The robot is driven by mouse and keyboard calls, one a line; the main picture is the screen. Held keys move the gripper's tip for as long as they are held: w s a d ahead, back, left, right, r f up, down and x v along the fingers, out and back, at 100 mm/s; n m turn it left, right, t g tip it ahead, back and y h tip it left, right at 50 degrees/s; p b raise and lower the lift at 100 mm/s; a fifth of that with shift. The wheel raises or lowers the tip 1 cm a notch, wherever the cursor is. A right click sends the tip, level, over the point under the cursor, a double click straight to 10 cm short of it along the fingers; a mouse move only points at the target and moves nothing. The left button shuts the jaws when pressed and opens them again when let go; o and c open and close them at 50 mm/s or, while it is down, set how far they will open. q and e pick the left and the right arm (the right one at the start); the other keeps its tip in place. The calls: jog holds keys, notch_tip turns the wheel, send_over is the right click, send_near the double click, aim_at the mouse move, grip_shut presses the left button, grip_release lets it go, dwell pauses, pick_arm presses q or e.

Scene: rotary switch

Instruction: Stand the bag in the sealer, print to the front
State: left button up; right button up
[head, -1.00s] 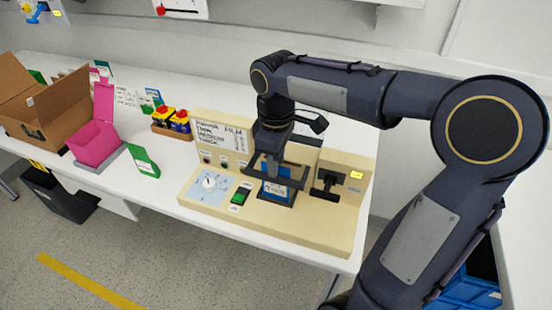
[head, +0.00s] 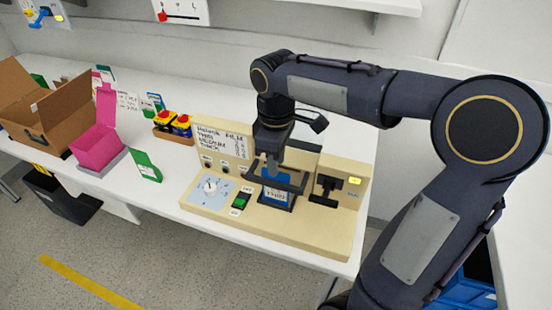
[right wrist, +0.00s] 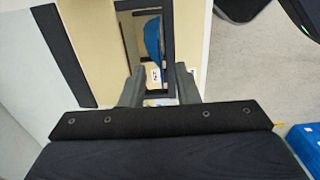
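The sealer is a cream machine (head: 300,226) on the white bench, with a dial, a green switch and a printed panel. The blue bag (head: 276,193) stands in its dark frame, with a white label reading THIN facing the front. My right gripper (head: 277,172) is directly above and behind the bag. In the right wrist view its two fingers (right wrist: 159,80) are spread apart, with the blue bag (right wrist: 152,38) and its label visible between and beyond them, with gaps either side. The fingers partly hide the bag's top in the head view. My left gripper is out of view.
A pink box (head: 97,138), an open cardboard box (head: 45,112) and a green packet (head: 146,166) stand on the bench to the left. The bench front between packet and sealer is clear.

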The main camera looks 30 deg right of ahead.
jog(key=shift+r+p, duration=2.5)
jog(key=shift+r, duration=0.5)
jog(key=s+a+f+m+t+y, duration=0.2)
jog(key=s+m, duration=0.3)
jog(key=s, duration=0.3)
jog(key=s+a+f+m+t+y, duration=0.1)
jog(key=s+a+m+t, duration=0.1)
jog(key=s+m, duration=0.3)
jog(key=s+t, duration=0.1)
jog(key=s, duration=0.3)
jog(key=shift+f+t+y, duration=0.3)
jog(key=shift+f+y, duration=0.1)
jog(key=shift+a, duration=0.1)
